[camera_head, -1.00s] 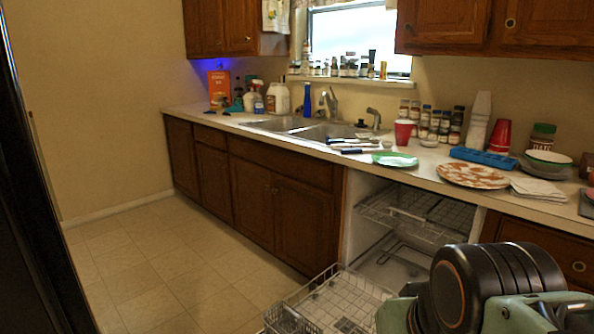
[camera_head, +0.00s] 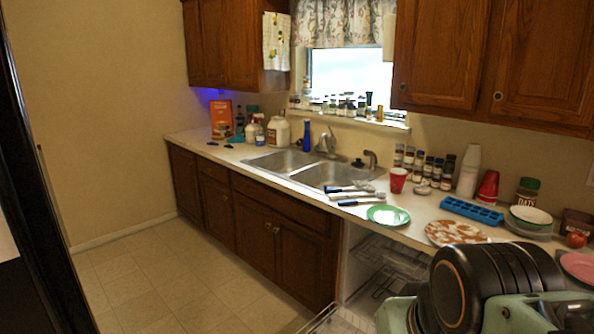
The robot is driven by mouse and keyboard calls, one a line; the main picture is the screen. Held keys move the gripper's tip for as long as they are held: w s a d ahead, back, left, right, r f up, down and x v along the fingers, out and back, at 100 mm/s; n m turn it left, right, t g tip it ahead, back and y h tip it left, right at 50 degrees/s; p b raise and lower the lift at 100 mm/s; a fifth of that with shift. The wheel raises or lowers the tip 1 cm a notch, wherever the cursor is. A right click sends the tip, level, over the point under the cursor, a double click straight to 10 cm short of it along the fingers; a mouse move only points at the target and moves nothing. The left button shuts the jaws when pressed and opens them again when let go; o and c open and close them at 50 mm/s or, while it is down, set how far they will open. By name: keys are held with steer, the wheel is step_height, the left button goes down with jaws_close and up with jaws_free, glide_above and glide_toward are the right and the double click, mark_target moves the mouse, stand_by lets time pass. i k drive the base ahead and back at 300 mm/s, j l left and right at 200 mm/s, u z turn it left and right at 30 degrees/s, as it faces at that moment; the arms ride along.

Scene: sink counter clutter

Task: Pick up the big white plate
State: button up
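A big white plate with orange-brown patches (camera_head: 456,232) lies flat on the counter, right of the sink and near the front edge. A smaller green plate with a pale centre (camera_head: 388,215) lies to its left. A white bowl with a green rim (camera_head: 531,215) sits on a greyish plate to its right. A pink plate (camera_head: 579,266) is cut off at the right edge. My arm, black and pale green, fills the lower right and stands in front of the counter's near part. My gripper is not in view.
The counter (camera_head: 420,206) also holds a blue tray (camera_head: 471,210), red cups (camera_head: 488,186), spice jars and utensils near the sink (camera_head: 332,176). The dishwasher (camera_head: 376,262) below stands open with its racks out. The floor (camera_head: 160,275) at left is clear.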

mark_target(441, 233)
steer(key=z, duration=0.95)
